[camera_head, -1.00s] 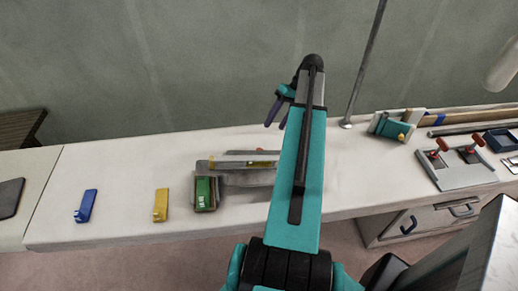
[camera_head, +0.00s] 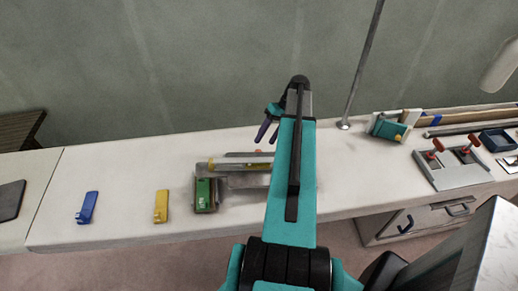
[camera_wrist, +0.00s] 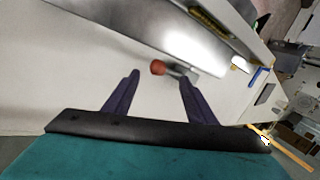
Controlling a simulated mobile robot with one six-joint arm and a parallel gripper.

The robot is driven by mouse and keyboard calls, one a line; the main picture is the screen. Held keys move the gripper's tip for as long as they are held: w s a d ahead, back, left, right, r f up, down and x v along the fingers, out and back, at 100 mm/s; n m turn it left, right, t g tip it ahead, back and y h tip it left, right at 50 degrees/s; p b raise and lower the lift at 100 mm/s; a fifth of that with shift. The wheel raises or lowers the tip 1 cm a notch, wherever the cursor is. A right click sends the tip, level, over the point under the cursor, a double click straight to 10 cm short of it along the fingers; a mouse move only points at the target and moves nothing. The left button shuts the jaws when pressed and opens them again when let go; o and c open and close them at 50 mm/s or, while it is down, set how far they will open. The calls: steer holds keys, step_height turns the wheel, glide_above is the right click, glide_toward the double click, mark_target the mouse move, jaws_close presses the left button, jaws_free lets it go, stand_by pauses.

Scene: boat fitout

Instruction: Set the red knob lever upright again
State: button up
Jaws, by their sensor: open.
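A red knob (camera_wrist: 158,68) on a short metal stem shows in the wrist view, lying to the side beside a grey metal body. A small bit of red (camera_head: 258,151) shows behind the grey fixture in the head view, mostly hidden. My gripper (camera_head: 267,133) is open, its purple fingers pointing down just above the back of that fixture. In the wrist view my gripper (camera_wrist: 160,77) has a finger on each side of the knob's line; the knob shows between and just past the fingertips. I cannot tell whether they touch.
A grey fixture (camera_head: 240,181) with a yellow-vialled bar and a green block (camera_head: 205,194) lies left of my arm. A yellow clip (camera_head: 161,206) and a blue clip (camera_head: 87,208) lie further left. Red-knobbed levers (camera_head: 437,146) stand on a plate at right.

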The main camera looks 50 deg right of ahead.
mark_target(259, 150)
steer(key=shift+p+x, duration=0.9)
steer(key=shift+x, duration=2.5)
steer(key=c, duration=1.2)
steer(key=shift+s, duration=0.1)
jaws_close()
